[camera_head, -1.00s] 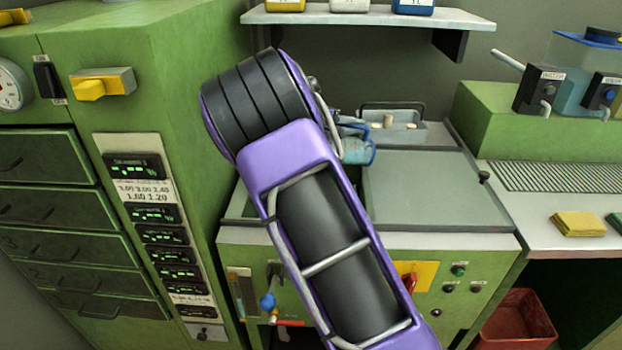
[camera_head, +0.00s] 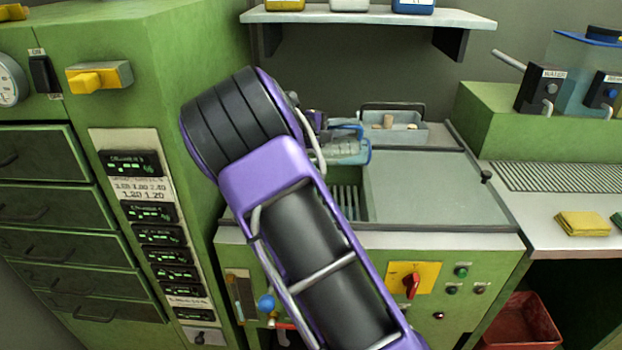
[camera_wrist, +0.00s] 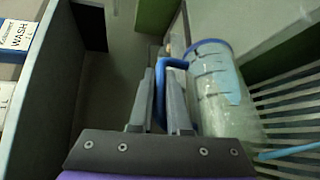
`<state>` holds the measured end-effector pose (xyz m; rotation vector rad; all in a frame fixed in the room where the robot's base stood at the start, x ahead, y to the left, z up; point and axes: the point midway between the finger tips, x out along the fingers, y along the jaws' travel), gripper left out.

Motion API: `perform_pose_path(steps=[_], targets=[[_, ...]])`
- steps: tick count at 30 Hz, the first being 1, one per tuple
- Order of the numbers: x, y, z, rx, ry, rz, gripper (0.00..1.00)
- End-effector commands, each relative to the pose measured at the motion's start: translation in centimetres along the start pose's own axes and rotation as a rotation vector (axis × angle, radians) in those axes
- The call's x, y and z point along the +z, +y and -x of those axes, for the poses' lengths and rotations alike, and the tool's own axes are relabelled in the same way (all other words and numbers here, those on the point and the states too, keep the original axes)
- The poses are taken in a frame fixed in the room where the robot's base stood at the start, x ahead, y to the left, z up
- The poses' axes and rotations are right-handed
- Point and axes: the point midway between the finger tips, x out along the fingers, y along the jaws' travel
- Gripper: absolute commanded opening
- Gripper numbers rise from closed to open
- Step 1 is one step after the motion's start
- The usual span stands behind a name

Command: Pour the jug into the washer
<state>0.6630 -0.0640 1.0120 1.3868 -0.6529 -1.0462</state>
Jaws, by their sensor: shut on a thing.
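The clear jug (camera_head: 345,150) has a blue rim and blue handle. It is tilted well over above the washer's open left part, partly hidden by my arm in the head view. The wrist view shows the jug (camera_wrist: 215,95) beside my gripper (camera_wrist: 160,85), whose fingers are shut on its blue handle (camera_wrist: 172,64). Marks show on its wall; how much liquid it holds I cannot tell. The washer (camera_head: 480,245) is a green cabinet with a grey lid (camera_head: 425,190) on its right part. Slats (camera_wrist: 285,105) show in the opening below the jug.
A grey caddy (camera_head: 405,130) with cork stoppers stands behind the washer's opening. A tall green cabinet (camera_head: 215,150) is close on the left. A shelf with bottles (camera_head: 365,17) hangs above. A ribbed drainboard (camera_head: 550,177) and yellow cloth (camera_head: 582,223) are at the right.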

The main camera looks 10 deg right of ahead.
Motion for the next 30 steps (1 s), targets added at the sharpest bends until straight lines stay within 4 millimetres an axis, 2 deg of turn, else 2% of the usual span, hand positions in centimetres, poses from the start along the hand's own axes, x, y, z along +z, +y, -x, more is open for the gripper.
perform_pose_path(steps=[26,28,30], targets=[[-0.8,-0.3,1.7,0.151,-0.031,0.064,0.00],[-0.6,-0.2,1.4,0.135,-0.031,0.054,0.00],[0.2,0.5,0.1,0.030,-0.011,-0.001,0.00]])
